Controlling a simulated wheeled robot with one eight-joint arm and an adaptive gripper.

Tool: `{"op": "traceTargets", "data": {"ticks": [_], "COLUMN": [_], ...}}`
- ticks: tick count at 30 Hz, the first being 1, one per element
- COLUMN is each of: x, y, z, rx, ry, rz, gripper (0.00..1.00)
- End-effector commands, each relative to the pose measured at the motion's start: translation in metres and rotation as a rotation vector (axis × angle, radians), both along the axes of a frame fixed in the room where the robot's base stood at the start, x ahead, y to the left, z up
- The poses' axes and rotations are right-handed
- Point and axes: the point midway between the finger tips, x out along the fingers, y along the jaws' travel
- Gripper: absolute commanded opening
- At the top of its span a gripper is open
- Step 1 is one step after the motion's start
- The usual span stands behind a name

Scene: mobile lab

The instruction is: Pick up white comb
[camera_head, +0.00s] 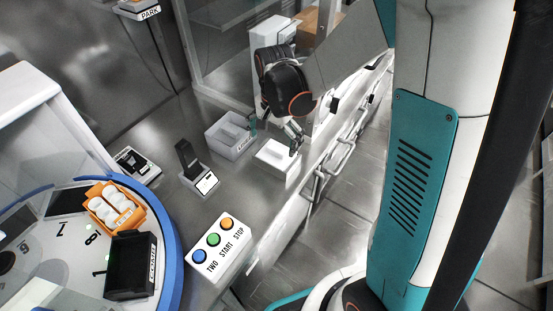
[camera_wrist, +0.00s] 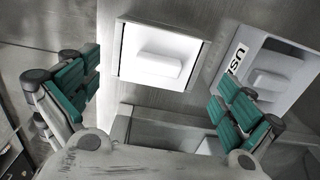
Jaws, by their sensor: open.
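A white oblong piece (camera_wrist: 159,68), the likeliest match for the white comb, lies in a shallow white tray (camera_wrist: 125,50). No comb teeth can be made out. The white tray also shows in the head view (camera_head: 274,161), at the right edge of the steel worktop. My gripper (camera_wrist: 160,98) is open and empty, its teal-padded fingers wide apart. In the wrist view the piece lies ahead, between the finger directions and a little above them. In the head view my gripper (camera_head: 274,131) hangs above and beside the tray; the piece is hard to make out there.
A labelled grey bin (camera_head: 222,147) with another pale piece stands beside the tray. A black-and-white device (camera_head: 206,184), a button box (camera_head: 222,249) and a blue-rimmed round station (camera_head: 172,245) stand on the worktop (camera_head: 175,118). A cabinet rises behind.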

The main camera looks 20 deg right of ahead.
Motion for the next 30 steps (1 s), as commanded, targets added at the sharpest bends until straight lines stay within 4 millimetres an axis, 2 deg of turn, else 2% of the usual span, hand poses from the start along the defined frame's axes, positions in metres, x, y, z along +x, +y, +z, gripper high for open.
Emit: {"op": "traceTargets", "data": {"ticks": [7,15,23,28,29,30], "x": [0.001,0.003,0.003,0.003,0.003,0.003], "y": [-0.002,-0.006,-0.005,-0.005,-0.006,-0.005], "z": [-0.015,-0.052,-0.054,-0.054,-0.054,-0.054], "rx": [0.000,0.001,0.001,0.001,0.001,0.001], "ry": [0.000,-0.001,-0.001,-0.001,-0.001,-0.001], "rz": [0.000,0.000,0.000,0.000,0.000,0.000], "gripper": [1.00,1.00,1.00,0.64,0.59,0.59]}}
